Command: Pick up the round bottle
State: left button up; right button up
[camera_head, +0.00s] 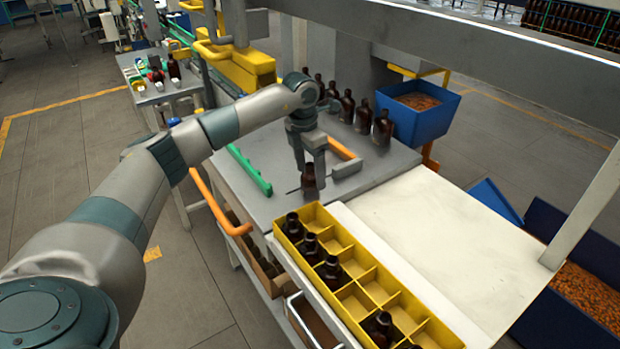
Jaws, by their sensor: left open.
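My left gripper (309,165) points down over the grey worktable (260,203), with its fingers apart. A dark amber bottle (309,183) stands upright on the table at the fingertips. Its upper part is between or just behind the fingers; I cannot tell whether they touch it. More amber bottles (382,129) stand in a row at the back of the table, some partly hidden by my wrist. At this size I cannot make out for certain which bottles are round. My right gripper is out of view.
A yellow divided crate (316,216) at the front holds several bottles and has empty compartments. A green rail (250,171) and an orange-and-grey fixture (346,166) flank the gripper. A blue bin (418,116) stands behind. The white surface (440,235) at right is clear.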

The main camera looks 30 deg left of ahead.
aim_at(311, 178)
pick_arm(q)
jog(key=shift+w+d+f+p, duration=0.1)
jog(key=shift+f+p, duration=0.5)
jog(key=shift+f, duration=0.95)
jog(key=shift+r, duration=0.1)
jog(key=c, duration=1.2)
